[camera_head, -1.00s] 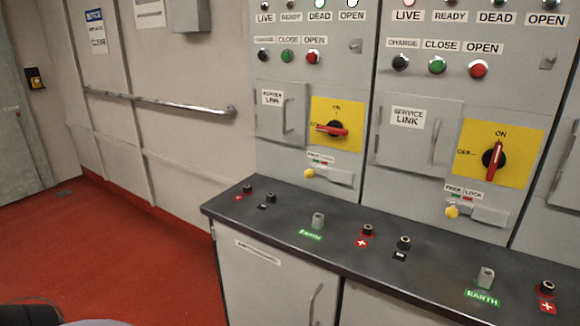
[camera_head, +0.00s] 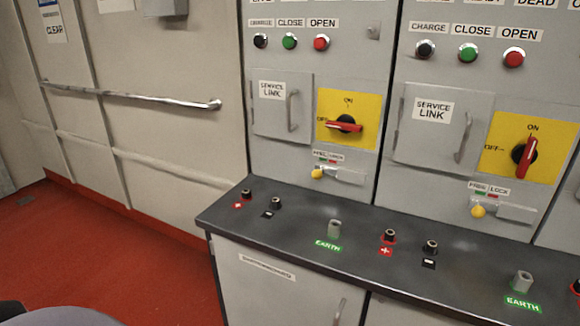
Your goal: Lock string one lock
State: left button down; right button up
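Two battery string panels stand side by side above a dark counter. The left panel has a lock with a yellow knob (camera_head: 317,173) on a grey slide under a FREE/LOCK label (camera_head: 328,156); the knob is at the slide's left end. Above it a red rotary switch (camera_head: 344,124) on a yellow plate points roughly sideways, toward OFF. The right panel has a similar lock with a yellow knob (camera_head: 478,210), and its red switch (camera_head: 526,158) points up toward ON. Which panel is string one cannot be read. Neither gripper is in view.
The dark counter (camera_head: 300,230) juts out below the panels with terminals and earth posts (camera_head: 334,229) on it. A metal handrail (camera_head: 130,96) runs along the left wall. The red floor (camera_head: 100,260) at left is open. A dark rounded shape shows at bottom left.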

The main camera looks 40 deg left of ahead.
aim_at(317, 174)
jog(key=j, duration=0.9)
jog(key=i+j, duration=0.1)
jog(key=j, duration=0.8)
